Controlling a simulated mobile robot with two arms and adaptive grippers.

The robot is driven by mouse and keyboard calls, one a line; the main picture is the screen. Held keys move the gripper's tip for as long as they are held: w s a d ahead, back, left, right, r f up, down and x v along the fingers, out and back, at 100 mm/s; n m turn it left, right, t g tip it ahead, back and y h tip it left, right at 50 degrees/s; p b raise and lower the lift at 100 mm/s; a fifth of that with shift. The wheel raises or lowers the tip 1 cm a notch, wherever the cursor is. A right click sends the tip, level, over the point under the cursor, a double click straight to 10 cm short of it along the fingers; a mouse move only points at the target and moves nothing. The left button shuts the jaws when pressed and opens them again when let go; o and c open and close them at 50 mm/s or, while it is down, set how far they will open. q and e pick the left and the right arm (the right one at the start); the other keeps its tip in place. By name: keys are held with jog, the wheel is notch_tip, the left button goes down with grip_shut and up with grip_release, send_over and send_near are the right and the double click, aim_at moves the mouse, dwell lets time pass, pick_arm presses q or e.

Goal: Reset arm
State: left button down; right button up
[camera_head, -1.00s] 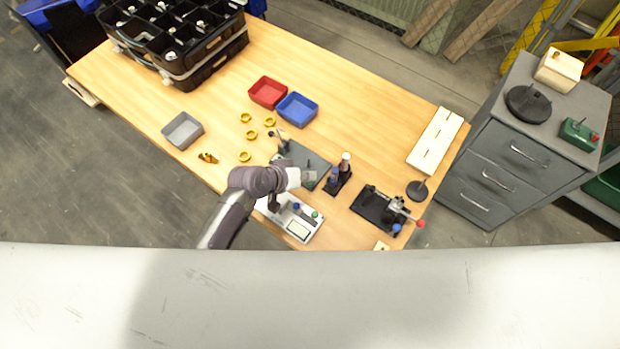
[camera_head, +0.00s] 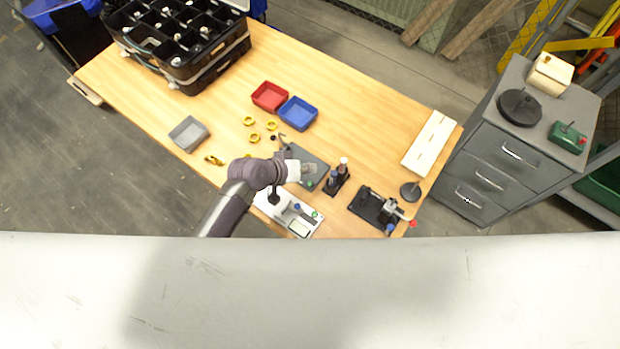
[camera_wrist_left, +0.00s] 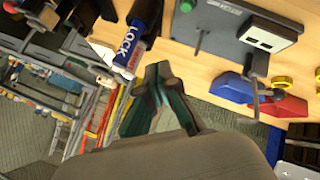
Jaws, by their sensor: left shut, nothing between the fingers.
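My left arm comes in from the lower left in the head view. My left gripper (camera_head: 308,169) is above the near side of the wooden table, over a dark grey plate (camera_head: 314,158). In the left wrist view the gripper's fingers (camera_wrist_left: 160,72) come together at the tips, with nothing between them. A blue bottle with a white label (camera_wrist_left: 138,35) is just beyond the fingertips, apart from them as far as I can tell. My right gripper is not in view.
A white device (camera_head: 287,212) lies below the gripper. Dark bottles in a black stand (camera_head: 336,178) and a black fixture (camera_head: 374,206) are to its right. Red (camera_head: 269,96) and blue (camera_head: 297,113) trays and yellow rings (camera_head: 254,138) lie farther back. A black case (camera_head: 178,40) stands far left.

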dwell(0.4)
pick_arm(q)
jog(key=s+a+r+g+y, duration=0.1)
jog(key=s+a+r+y, duration=0.1)
jog(key=s+a+r, duration=0.35)
jog(key=s+a+r+y, duration=0.3)
jog(key=s+a, duration=0.5)
jog(key=s, duration=0.1)
jog(key=s+a+r+g+y, duration=0.1)
jog(key=s+a+r+y, duration=0.1)
jog(key=s+a+r, duration=0.35)
jog(key=s+a+f+g+b, duration=0.1)
jog(key=s+f+b, duration=0.15)
jog(key=f, duration=1.55)
jog(key=s+f+b, duration=0.1)
jog(key=f+b, duration=0.3)
jog(key=f, duration=1.4)
jog(key=s+a+f+b, duration=0.1)
jog(key=s+f+b, duration=0.1)
jog(key=s+f, duration=0.6)
jog(key=s+a+f+g+b, duration=0.1)
jog(key=s+a+f+b, duration=0.1)
jog(key=s+f, duration=0.5)
notch_tip(320, 180, down, 4)
jog(key=shift+s+f+m, duration=0.1)
jog(key=shift+s+m, duration=0.2)
jog(key=shift+s, duration=0.05)
